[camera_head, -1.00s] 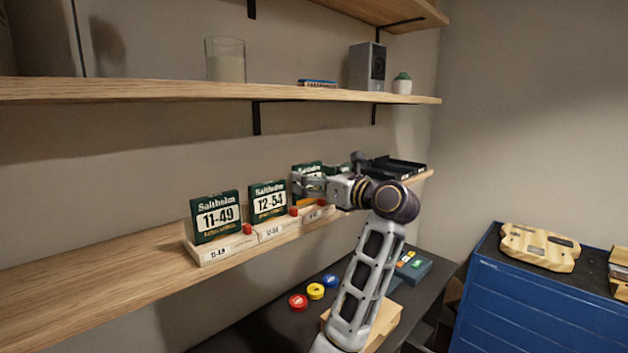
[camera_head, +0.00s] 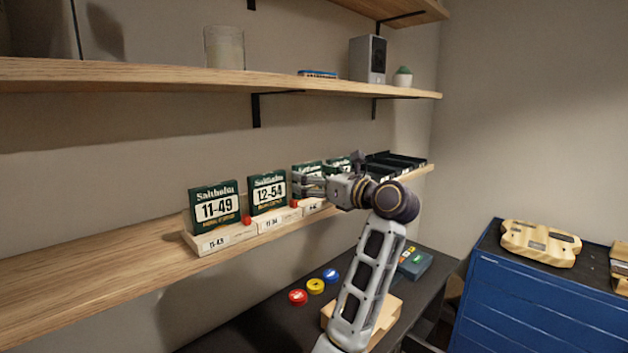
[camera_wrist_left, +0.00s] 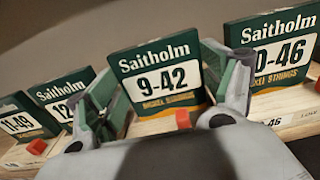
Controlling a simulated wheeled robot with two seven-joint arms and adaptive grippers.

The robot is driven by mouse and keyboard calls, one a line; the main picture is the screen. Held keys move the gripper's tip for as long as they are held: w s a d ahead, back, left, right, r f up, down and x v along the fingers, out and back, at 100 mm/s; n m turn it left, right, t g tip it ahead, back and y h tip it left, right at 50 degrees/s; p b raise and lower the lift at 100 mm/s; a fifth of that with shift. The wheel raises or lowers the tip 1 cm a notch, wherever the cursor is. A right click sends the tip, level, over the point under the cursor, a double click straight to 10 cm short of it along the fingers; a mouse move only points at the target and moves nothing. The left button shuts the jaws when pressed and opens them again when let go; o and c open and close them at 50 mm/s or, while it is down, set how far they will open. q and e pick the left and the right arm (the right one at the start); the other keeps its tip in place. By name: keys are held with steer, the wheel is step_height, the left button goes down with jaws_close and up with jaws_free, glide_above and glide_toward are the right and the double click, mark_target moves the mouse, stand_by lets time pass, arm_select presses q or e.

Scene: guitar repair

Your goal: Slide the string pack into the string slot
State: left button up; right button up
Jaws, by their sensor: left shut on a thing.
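The green 9-42 string pack (camera_wrist_left: 168,78) stands upright between the fingers of my left gripper (camera_wrist_left: 170,100) in the left wrist view, and the gripper is shut on it. In the head view, my left gripper (camera_head: 305,184) is at the wooden pack rack (camera_head: 225,236), and its fingers cover the lower part of this pack (camera_head: 307,167). The pack stands at the rack, behind a red piece (camera_wrist_left: 183,119); its bottom edge is hard to make out, so I cannot tell how deep it sits. My right gripper is not in view.
The 11-49 pack (camera_head: 215,208) and 12-54 pack (camera_head: 267,193) stand to the left, the 10-46 pack (camera_wrist_left: 275,52) close on the right. Black trays (camera_head: 395,166) lie farther right on the shelf. The shelf's left part (camera_head: 90,275) is bare. Another shelf (camera_head: 200,76) hangs above.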

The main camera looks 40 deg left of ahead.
arm_select(q)
steer(key=o, duration=0.9)
steer(key=s+d, duration=0.1)
steer(key=d, duration=1.1)
steer(key=shift+d, duration=0.25)
stand_by(0.7)
